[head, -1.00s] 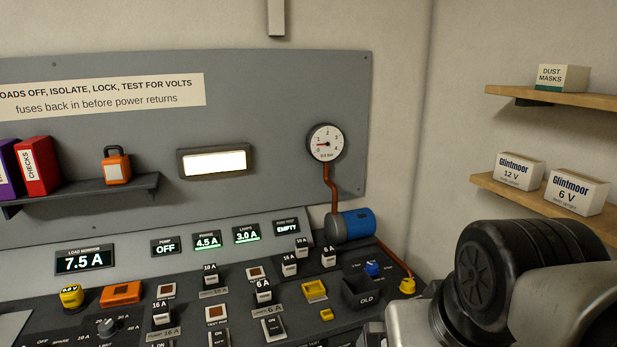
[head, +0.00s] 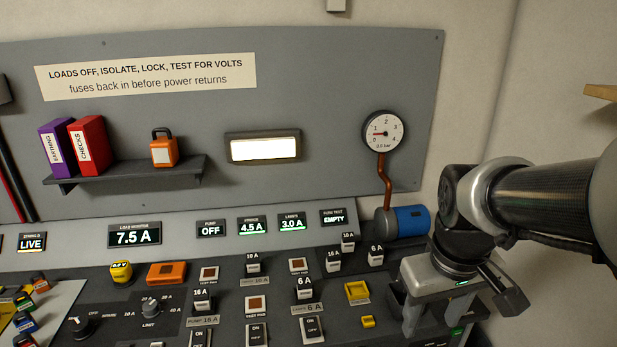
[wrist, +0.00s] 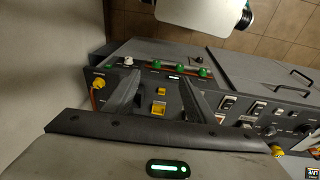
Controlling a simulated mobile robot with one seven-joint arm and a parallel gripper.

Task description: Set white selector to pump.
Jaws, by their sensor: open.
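In the head view, a dark rotary knob with a white pointer (head: 78,323) sits at the console's lower left, with OFF and SPARE lettering to its right. I cannot tell whether it is the white selector, and a PUMP mark is not readable there. A small white piece (wrist: 127,61) stands beside green knobs in the wrist view; its kind is unclear. The pump readout (head: 210,230) shows OFF. My gripper (head: 460,312) is over the console's right end, far from the dark knob. Its jaws are apart and empty, also in the wrist view (wrist: 163,88).
A grey LIMIT knob (head: 151,306) stands right of the dark knob. Fuses, switches and a yellow block (head: 356,291) crowd the console. A blue cylinder (head: 411,220) and a gauge (head: 384,131) are behind my gripper. A shelf (head: 125,172) holds binders and an orange padlock.

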